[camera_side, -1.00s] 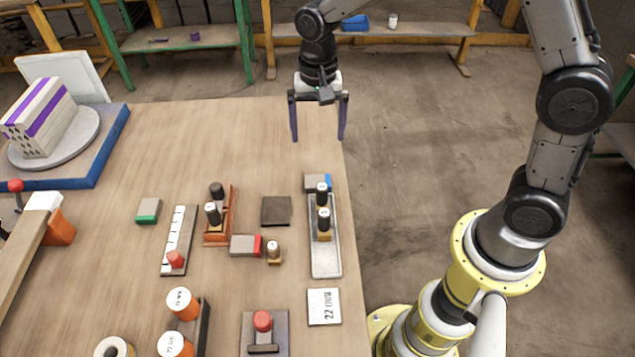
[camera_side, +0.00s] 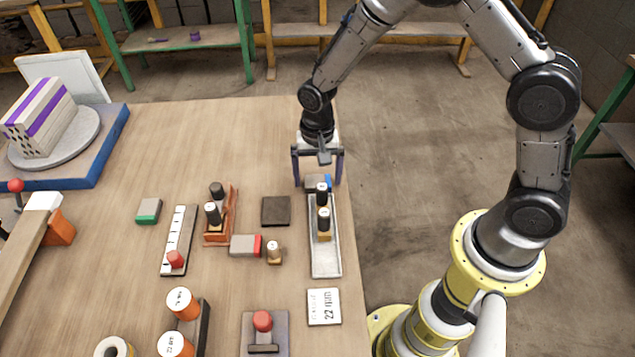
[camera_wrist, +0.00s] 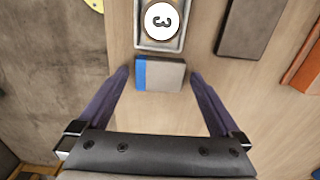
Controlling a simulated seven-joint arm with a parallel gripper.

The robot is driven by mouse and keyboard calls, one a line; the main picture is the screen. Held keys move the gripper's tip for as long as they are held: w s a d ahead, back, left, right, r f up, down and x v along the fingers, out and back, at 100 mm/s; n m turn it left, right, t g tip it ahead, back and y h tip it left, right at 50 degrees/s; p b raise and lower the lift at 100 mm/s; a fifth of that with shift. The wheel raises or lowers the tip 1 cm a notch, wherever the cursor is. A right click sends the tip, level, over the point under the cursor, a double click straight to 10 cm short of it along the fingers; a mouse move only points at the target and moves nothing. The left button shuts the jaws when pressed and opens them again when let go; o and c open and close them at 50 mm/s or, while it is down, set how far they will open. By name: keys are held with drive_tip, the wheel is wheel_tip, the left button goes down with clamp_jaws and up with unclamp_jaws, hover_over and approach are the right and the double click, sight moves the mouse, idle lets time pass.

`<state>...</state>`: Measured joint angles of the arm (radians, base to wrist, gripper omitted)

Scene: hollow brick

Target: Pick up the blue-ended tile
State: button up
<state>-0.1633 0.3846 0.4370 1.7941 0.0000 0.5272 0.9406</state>
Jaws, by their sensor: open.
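The blue-ended tile (camera_side: 317,181) is a small grey block with a blue end. It lies on the table near the right edge, just behind the long metal tray. In the wrist view the tile (camera_wrist: 165,75) lies flat between the fingertips, its blue end at the left. My gripper (camera_side: 319,184) is open over the tile, one finger on each side. In the wrist view my gripper (camera_wrist: 160,76) shows a gap between each finger and the tile. The tile is partly hidden by the black-topped peg in the side view.
The metal tray (camera_side: 325,262) with black-topped pegs stands close in front of the tile. A dark square tile (camera_side: 276,211), a red-ended tile (camera_side: 244,246) and a green-ended tile (camera_side: 148,211) lie further left. The table behind the tile is clear.

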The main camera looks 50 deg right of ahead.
drive_tip(key=shift+f, duration=0.25)
drive_tip(key=c, duration=1.3)
drive_tip(key=shift+c, duration=0.2)
drive_tip(key=shift+r, duration=0.2)
